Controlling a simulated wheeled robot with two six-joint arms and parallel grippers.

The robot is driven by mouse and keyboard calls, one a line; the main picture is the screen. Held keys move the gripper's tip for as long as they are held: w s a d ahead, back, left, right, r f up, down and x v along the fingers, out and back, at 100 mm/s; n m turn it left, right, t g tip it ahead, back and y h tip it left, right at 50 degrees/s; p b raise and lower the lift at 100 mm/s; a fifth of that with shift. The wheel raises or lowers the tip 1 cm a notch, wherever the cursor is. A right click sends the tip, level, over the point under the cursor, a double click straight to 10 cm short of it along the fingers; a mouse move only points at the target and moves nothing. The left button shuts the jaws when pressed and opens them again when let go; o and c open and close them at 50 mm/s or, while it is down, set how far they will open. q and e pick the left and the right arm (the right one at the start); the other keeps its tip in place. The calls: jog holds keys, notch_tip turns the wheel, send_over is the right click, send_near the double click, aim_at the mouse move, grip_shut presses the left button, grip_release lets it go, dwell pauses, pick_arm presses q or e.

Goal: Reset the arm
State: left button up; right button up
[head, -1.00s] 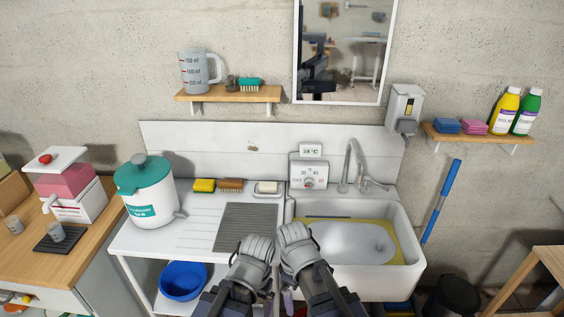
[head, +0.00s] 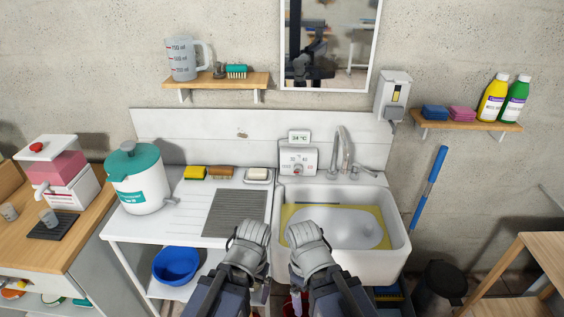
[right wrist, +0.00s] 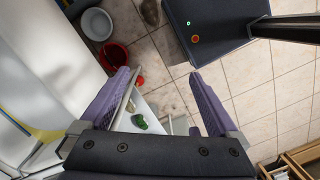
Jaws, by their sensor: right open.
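My two arms come up from the bottom of the head view and bend over in front of the sink, side by side with a small gap. My right gripper (head: 297,303) shows only in part there, low between the arms. In the right wrist view its two purple fingers (right wrist: 158,73) are spread apart with nothing between them, over the tiled floor. My left gripper is hidden behind my own arm links.
The white sink (head: 397,258) is just beyond my arms, with a ribbed mat (head: 234,213) left of it. A teal-lidded container (head: 137,185) stands on the counter. A blue basin (head: 176,266) is below. A wooden table (head: 545,250) is at right.

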pick_arm(q)
jog(key=shift+s+a+r, duration=0.25)
jog(key=shift+a+r, duration=0.05)
jog(key=shift+a, duration=0.3)
